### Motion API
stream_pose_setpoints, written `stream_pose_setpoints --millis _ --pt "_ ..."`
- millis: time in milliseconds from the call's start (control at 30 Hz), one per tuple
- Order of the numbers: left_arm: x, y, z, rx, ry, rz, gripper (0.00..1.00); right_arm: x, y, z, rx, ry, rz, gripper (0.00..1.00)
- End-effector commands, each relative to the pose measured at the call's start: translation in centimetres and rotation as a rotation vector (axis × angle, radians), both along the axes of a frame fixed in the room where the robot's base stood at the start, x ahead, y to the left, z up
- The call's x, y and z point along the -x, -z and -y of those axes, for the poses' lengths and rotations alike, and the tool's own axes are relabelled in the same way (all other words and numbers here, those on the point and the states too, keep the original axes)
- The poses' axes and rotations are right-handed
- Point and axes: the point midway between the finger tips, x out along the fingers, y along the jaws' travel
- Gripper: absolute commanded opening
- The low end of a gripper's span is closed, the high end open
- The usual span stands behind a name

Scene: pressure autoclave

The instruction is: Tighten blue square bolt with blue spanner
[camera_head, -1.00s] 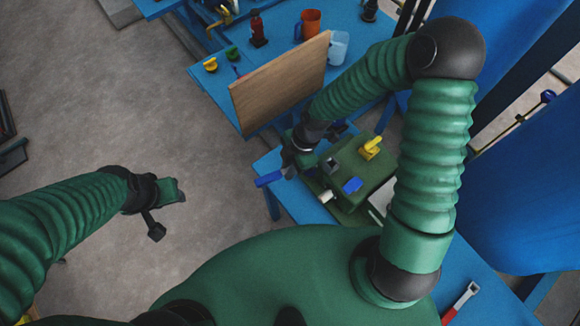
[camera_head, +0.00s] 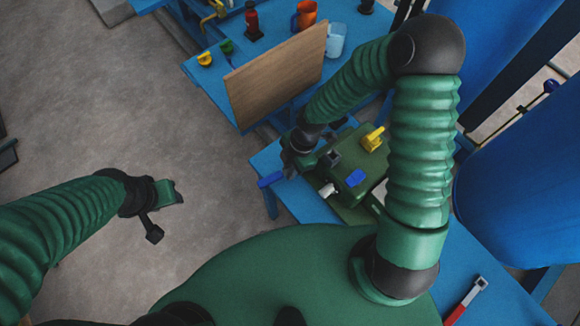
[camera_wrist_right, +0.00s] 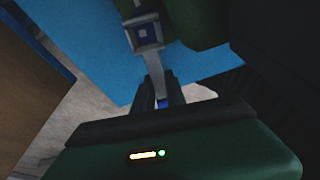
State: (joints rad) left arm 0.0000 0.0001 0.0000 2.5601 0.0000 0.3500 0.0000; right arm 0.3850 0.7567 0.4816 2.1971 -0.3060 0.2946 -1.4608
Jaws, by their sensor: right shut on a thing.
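My right gripper (camera_head: 296,166) is shut on the blue spanner (camera_head: 271,180), whose blue handle sticks out to the left of it. In the right wrist view, the grey shaft of the spanner (camera_wrist_right: 157,68) runs up from between the right gripper's fingers (camera_wrist_right: 161,98) to a square socket-like end. A blue square face, seemingly the blue square bolt (camera_wrist_right: 145,33), shows inside that end. I cannot tell how deeply they fit. My left gripper (camera_head: 168,192) is over the floor at the left, away from the spanner, with its fingers unclear.
A green fixture (camera_head: 352,160) with a yellow part (camera_head: 374,138), a blue square part (camera_head: 356,178) and a white part stands on the blue table (camera_head: 300,205). A wooden board (camera_head: 275,75) stands upright behind. A red-handled spanner (camera_head: 466,301) lies at lower right.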

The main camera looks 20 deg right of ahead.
Motion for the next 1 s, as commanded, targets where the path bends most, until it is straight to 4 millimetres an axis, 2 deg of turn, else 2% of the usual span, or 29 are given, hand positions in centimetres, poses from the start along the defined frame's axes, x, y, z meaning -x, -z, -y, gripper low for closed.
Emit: stream_pose_setpoints --millis 1000 --pt "0.0 -0.57 0.0 0.0 0.0 0.0 0.43 0.04 -0.07 -0.07 0.0 0.0 0.001 0.0"
